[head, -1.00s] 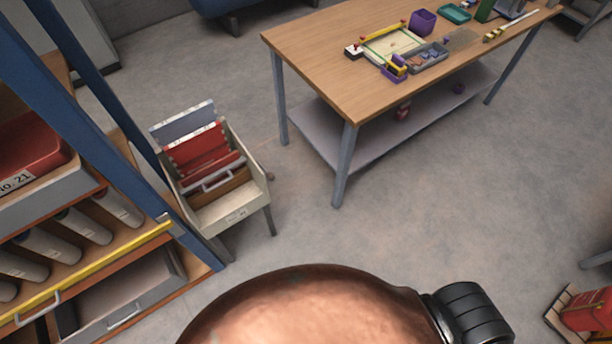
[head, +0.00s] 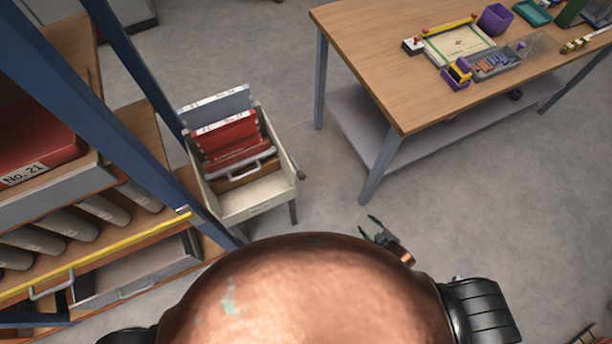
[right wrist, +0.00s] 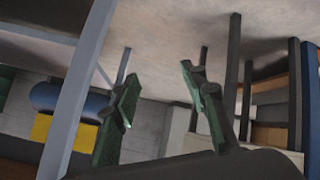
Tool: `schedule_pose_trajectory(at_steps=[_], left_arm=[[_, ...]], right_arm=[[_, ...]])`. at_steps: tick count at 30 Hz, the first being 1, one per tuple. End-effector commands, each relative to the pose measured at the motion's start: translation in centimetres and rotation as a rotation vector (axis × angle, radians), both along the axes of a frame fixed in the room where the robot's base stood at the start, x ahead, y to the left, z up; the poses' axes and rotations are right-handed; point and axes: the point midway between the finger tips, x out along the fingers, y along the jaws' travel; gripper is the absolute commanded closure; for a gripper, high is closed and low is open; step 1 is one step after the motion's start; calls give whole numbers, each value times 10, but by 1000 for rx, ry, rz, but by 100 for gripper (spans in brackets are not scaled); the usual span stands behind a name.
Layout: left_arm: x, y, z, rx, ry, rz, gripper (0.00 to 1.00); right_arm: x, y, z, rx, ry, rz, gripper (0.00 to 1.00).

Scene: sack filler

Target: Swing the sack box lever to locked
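A pale box on legs (head: 258,203) stands left of centre in the head view, with red and grey folders (head: 228,132) upright inside it. A small dark lever-like part (head: 300,173) sticks out at its right side; I cannot tell its position for certain. My right gripper (head: 366,226) is open and empty, to the right of the box and nearer to me, clearly apart from it. In the right wrist view, its two green-padded fingers (right wrist: 160,85) are spread with nothing between them. My left gripper is not in view.
A blue-framed shelf (head: 139,85) with a yellow rail (head: 110,255) stands at the left, close to the box. A wooden table (head: 390,55) with trays and small items stands at the upper right. The grey floor between box and table is clear.

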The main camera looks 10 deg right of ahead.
Motion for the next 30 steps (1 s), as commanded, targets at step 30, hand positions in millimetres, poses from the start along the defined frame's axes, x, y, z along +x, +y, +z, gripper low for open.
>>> schedule_pose_trajectory(at_steps=[30], left_arm=[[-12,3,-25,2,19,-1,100]], right_arm=[[133,244,279,70,-824,772,60]])
